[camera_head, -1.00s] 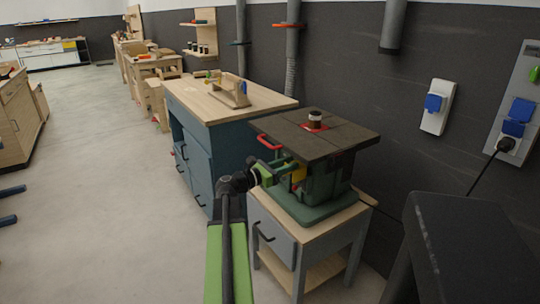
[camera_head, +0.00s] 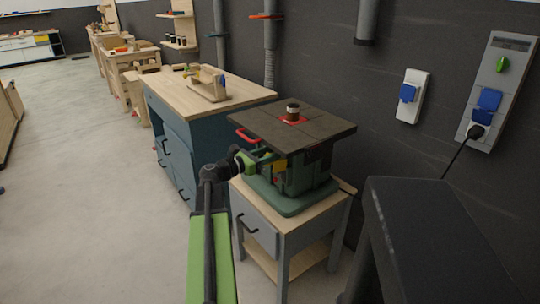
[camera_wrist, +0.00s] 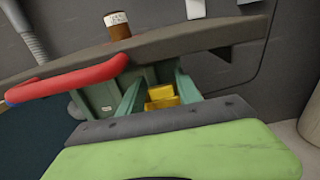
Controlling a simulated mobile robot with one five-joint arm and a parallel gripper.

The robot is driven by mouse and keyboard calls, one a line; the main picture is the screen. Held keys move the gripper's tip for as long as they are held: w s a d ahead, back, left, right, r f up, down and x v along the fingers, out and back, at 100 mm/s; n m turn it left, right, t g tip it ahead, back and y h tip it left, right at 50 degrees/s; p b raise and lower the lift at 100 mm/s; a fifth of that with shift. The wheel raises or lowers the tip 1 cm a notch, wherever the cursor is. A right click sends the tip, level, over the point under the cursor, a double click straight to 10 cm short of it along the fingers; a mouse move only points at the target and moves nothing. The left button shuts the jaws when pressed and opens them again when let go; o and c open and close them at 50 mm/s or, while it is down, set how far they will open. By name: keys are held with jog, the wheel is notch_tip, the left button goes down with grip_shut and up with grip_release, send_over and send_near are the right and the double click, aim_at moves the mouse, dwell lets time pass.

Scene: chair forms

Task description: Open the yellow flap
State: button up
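The yellow flap (camera_head: 281,165) is a small piece on the side of a green table machine (camera_head: 295,180), under its dark top. In the wrist view the yellow flap (camera_wrist: 162,98) shows as two small yellow faces, partly hidden by the dark front bar of my gripper. My gripper (camera_wrist: 157,88) is open, with two pale green fingers spread apart and the flap seen between them. In the head view my gripper (camera_head: 262,158) is at the left side of the machine, close to the flap. I cannot tell whether the fingers touch it.
A red handle (camera_wrist: 70,78) juts out left of my fingers, below the tabletop edge (camera_wrist: 160,38). The machine stands on a small wooden cabinet (camera_head: 285,222). A blue workbench (camera_head: 200,150) stands behind it. Open floor (camera_head: 90,190) lies to the left.

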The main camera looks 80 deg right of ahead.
jog(key=shift+o, duration=0.6)
jog(key=v, duration=1.7)
jog(key=shift+w, duration=0.2)
jog(key=shift+a, duration=0.15)
